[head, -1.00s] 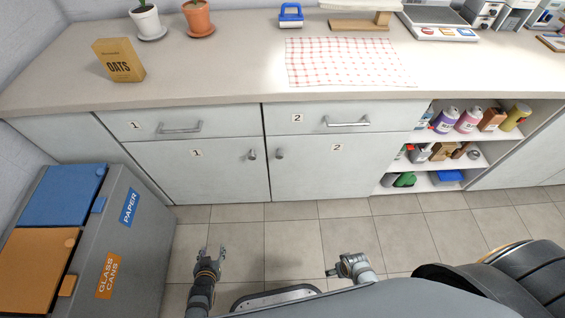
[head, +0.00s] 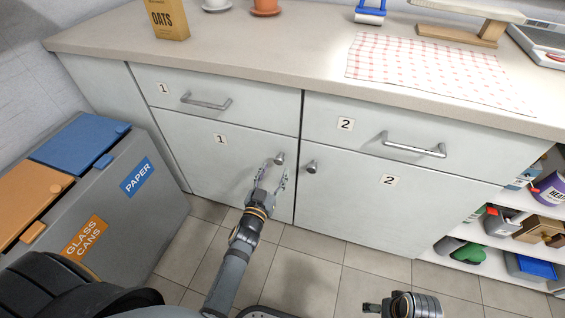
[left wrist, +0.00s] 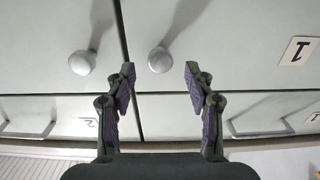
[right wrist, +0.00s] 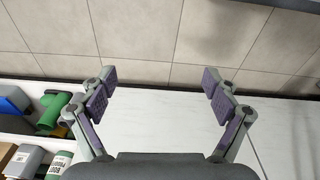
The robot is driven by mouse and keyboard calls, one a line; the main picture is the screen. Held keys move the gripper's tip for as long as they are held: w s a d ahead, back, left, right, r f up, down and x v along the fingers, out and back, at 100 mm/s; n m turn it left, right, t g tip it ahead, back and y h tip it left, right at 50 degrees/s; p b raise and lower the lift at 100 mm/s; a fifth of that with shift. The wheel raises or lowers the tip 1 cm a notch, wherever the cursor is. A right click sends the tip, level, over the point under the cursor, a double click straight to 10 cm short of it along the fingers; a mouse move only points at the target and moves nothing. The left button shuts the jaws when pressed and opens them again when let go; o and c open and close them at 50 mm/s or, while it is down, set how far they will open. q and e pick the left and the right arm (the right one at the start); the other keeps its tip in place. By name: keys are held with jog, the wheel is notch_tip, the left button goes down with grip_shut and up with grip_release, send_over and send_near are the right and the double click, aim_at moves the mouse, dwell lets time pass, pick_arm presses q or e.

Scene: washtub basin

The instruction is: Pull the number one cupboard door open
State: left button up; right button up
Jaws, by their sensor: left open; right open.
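The number one cupboard door (head: 215,170) is a pale grey panel, closed, with a "1" label. Its round metal knob (head: 279,158) is at the upper right corner; it also shows in the left wrist view (left wrist: 160,60). My left gripper (head: 274,174) is open in front of this knob. In the left wrist view the knob lies between the two fingertips in the picture, just beyond them; contact is not visible. My right gripper (right wrist: 162,80) is open and empty, low over the floor, facing the cabinet front.
The number two door (head: 370,205) and its knob (head: 311,167) are close beside, to the right. Drawers one (head: 240,115) and two (head: 360,120) are closed above. Recycling bins (head: 120,225) stand at left. Open shelves (head: 500,215) are at right. The tiled floor (head: 285,260) is clear.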

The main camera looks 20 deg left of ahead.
aim_at(278, 163)
pick_arm(q)
jog(key=w, duration=0.5)
jog(key=shift+w+b, duration=0.25)
jog(key=shift+b, duration=0.1)
pick_arm(e)
jog(key=r, duration=0.2)
jog(key=shift+s+a+r, duration=0.2)
jog(key=shift+a+r, duration=0.1)
jog(key=shift+r, duration=0.05)
pick_arm(q)
jog(key=shift+c, duration=0.4)
jog(key=shift+d, duration=0.1)
grip_shut()
